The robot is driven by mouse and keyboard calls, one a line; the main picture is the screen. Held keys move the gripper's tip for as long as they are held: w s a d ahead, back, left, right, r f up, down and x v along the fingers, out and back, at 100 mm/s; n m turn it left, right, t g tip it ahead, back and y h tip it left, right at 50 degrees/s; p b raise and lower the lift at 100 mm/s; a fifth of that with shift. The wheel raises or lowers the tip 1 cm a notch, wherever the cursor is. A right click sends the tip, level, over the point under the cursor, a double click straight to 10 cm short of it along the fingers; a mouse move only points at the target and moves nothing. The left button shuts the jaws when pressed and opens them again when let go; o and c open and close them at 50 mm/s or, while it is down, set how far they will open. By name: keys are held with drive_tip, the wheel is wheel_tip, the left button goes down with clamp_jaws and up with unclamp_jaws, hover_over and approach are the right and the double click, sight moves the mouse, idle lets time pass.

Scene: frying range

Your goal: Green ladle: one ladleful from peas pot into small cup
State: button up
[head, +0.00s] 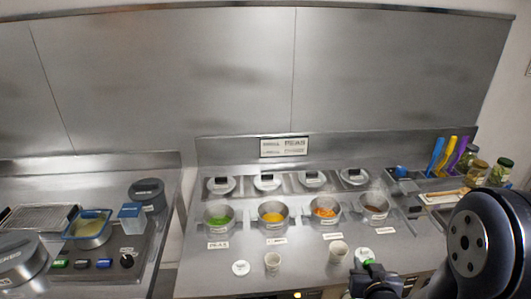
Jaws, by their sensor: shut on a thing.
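The peas pot (232,224) is the leftmost of the pots in the counter, with green contents and a label reading PEAS in front. Two pale cups stand on the front counter. The left cup (272,263) looks a little smaller than the right cup (338,251). My gripper (372,274) is at the bottom right, right of both cups and well away from the peas pot. It is shut on the green ladle (368,262), of which only small green parts show. The ladle's bowl cannot be made out.
Three more pots hold yellow, orange and brown food. Blue, yellow and purple utensils (448,155) stand at the back right near jars (478,170). A separate left counter holds a blue-rimmed container (88,228). A gap divides the counters.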

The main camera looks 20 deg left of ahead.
drive_tip(key=s+a+r+n+g+y, duration=0.1)
drive_tip(key=a+r, duration=0.3)
drive_tip(key=a, duration=0.5)
drive_tip(key=s+a+r+n+g+y, duration=0.1)
drive_tip(key=a+r+n+g+y, duration=0.2)
drive_tip(key=a, duration=0.6)
drive_tip(key=s+a+r+n+g+y, duration=0.1)
drive_tip(key=a+r+n+y, duration=0.2)
drive_tip(key=a, duration=0.7)
wheel_tip(320, 180, up, 2)
drive_tip(key=shift+s+r+n+g, duration=0.15)
drive_tip(key=shift+r+n+g, duration=0.1)
drive_tip(key=shift+n+g, duration=0.25)
drive_tip(key=shift+y, duration=0.3)
